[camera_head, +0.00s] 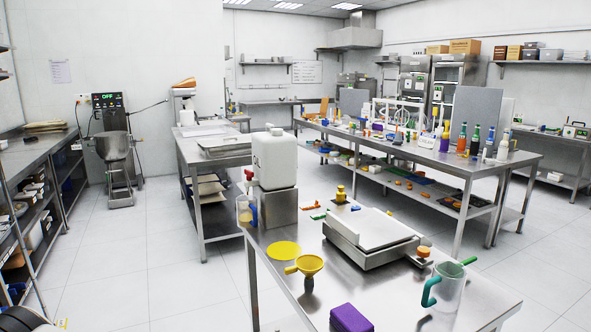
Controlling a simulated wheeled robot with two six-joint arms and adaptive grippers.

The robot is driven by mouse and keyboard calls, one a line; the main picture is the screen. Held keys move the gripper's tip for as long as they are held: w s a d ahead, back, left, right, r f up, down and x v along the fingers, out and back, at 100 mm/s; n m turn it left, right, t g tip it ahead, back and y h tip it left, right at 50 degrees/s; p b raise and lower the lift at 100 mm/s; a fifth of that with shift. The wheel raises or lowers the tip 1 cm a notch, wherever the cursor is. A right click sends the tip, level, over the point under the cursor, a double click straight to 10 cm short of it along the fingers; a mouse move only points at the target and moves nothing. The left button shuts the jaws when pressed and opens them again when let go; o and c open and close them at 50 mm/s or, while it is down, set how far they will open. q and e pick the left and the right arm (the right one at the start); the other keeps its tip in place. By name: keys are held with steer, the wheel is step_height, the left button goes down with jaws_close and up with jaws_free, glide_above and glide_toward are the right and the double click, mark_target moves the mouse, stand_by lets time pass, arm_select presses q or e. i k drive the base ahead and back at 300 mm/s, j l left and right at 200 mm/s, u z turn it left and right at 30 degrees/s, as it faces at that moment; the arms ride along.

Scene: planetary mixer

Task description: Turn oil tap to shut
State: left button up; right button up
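A white canister (275,159) stands upright on a steel block (278,205) at the left end of the near steel table. A small red tap (248,174) sticks out at the canister's lower left side; its handle is too small to tell whether it is turned open or shut. A clear jug (243,212) with something yellow in it stands under the tap, beside the block. I see no oil stream clearly. Neither of my grippers shows, and nothing is touching the tap.
The near table holds a scale (372,237), a yellow funnel (306,267), a yellow disc (284,250), a purple block (350,318) and a clear jug with a green handle (446,287). A planetary mixer (115,148) stands at the back left. The floor left of the table is clear.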

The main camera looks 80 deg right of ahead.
mark_target(250, 175)
steer(key=i+l+z, duration=0.25)
steer(key=z, duration=0.2)
steer(key=i+l+z, duration=0.1)
steer(key=i+z, duration=0.55)
steer(key=z, duration=0.25)
steer(key=i+z, duration=0.45)
steer(key=i+j+z, duration=0.15)
steer(key=z, duration=0.3)
steer(key=j, duration=0.1)
